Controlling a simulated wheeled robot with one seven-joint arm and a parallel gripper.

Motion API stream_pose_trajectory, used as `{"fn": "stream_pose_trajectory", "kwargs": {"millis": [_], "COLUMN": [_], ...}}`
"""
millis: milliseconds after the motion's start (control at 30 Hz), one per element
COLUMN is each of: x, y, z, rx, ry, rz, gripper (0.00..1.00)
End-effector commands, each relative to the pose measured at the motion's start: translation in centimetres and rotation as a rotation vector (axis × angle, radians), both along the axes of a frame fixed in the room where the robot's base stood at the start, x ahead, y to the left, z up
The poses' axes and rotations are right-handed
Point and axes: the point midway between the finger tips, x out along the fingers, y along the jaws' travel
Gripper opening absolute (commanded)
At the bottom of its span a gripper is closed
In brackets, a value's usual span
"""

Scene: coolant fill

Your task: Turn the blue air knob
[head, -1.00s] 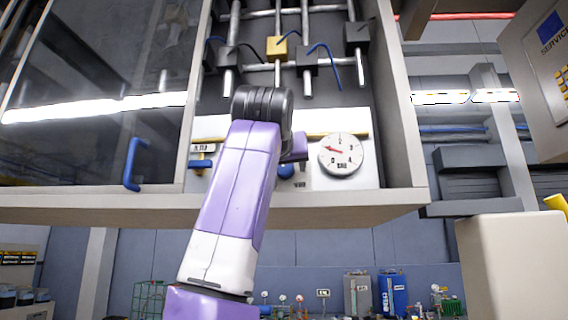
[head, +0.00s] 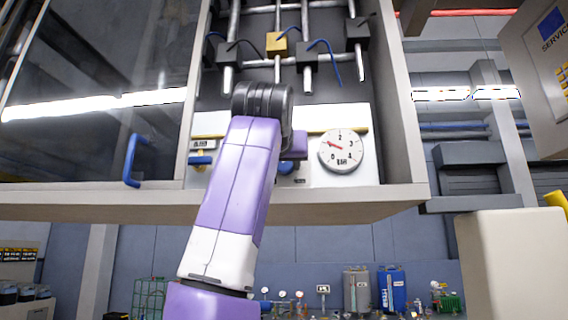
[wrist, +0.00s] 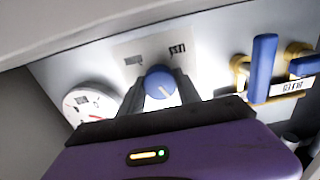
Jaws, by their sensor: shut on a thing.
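The blue air knob (wrist: 160,82) is a round knob with a pale pointer line, on the light panel in the wrist view. My gripper (wrist: 160,90) is shut on it, one dark finger at each side. The pointer line slants toward the lower right. In the head view my arm hides most of the knob, and a bit of blue (head: 287,168) shows beside my wrist. The white dial gauge (head: 341,150) to the right of my arm has a red needle pointing to the upper left, between 1 and 2. The gauge also shows in the wrist view (wrist: 92,104).
A blue lever valve on yellow fittings (wrist: 262,68) is close to the knob in the wrist view. The cabinet's lower edge (head: 330,205) runs below the panel. The glass door with a blue handle (head: 133,160) is at the left. Pipes and valve blocks (head: 277,45) are above.

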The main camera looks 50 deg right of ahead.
Motion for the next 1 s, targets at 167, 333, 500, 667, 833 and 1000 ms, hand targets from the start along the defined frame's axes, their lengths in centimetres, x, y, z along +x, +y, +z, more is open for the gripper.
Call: {"fn": "stream_pose_trajectory", "kwargs": {"millis": [167, 333, 500, 667, 833, 1000], "x": [-0.04, -0.06, -0.10, -0.12, -0.12, -0.13], "y": [0.02, 0.00, -0.04, -0.06, -0.03, -0.04], "z": [0.01, 0.00, -0.03, -0.06, -0.06, -0.09], "rx": [0.088, 0.187, 0.288, 0.381, 0.480, 0.579], "ry": [-0.113, -0.240, -0.368, -0.487, -0.614, -0.741], "rz": [0.001, 0.001, 0.000, 0.000, 0.001, 0.001], "gripper": [0.00, 0.00, 0.00, 0.00, 0.00, 0.00]}}
